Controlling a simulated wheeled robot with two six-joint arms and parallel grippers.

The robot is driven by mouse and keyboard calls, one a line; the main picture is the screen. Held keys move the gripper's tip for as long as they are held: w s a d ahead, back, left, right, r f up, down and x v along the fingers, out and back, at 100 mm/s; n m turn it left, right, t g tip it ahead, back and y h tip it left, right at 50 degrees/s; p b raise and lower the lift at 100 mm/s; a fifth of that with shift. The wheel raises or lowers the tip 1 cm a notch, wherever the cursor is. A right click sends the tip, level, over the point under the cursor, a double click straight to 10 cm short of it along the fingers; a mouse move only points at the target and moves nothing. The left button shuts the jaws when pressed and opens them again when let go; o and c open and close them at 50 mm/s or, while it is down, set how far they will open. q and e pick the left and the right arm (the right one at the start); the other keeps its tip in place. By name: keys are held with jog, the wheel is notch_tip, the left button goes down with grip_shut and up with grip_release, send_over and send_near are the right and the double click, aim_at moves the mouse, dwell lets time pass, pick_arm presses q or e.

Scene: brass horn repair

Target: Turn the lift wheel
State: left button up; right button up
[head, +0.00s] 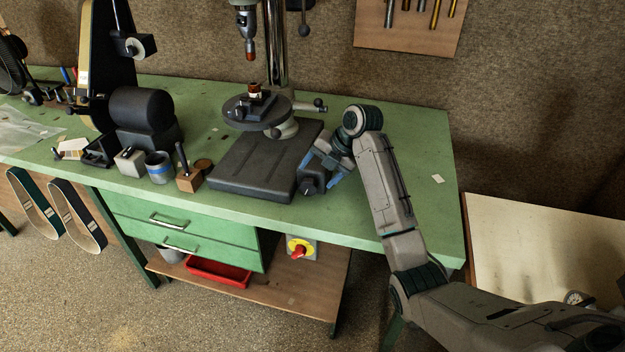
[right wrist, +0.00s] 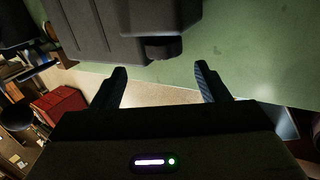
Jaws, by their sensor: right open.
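The drill press has a dark rectangular base (head: 258,160), a round table (head: 243,112) above it and a bright column (head: 277,50). A small dark part (head: 311,186) sits at the right side of the base; it may be the lift wheel, but its shape is unclear. In the right wrist view, a dark stub (right wrist: 163,48) juts from the block's edge, in front of my fingers. My right gripper (head: 320,170) is close to this part, open, with its fingers apart. In the wrist view the gap between the fingertips (right wrist: 160,72) looks empty. My left gripper is out of view.
A wooden block with an upright handle (head: 188,179), a blue-banded cup (head: 159,167) and a black machine (head: 145,118) stand left of the base. A red-knobbed yellow switch (head: 299,249) is below the green bench (head: 420,165). The bench's right end is mostly clear.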

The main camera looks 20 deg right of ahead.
aim_at(313, 182)
jog(key=x, duration=0.2)
jog(key=d+p+x, duration=0.1)
jog(key=x, duration=0.2)
jog(key=shift+w+f, duration=0.15)
jog(key=shift+f, duration=0.15)
jog(key=shift+w+a+f, duration=0.1)
jog(key=shift+a+f, duration=0.2)
jog(key=shift+a, duration=0.15)
jog(key=shift+d, duration=0.1)
jog(key=shift+c, duration=0.5)
jog(key=shift+f, duration=0.1)
jog(key=c, duration=0.9)
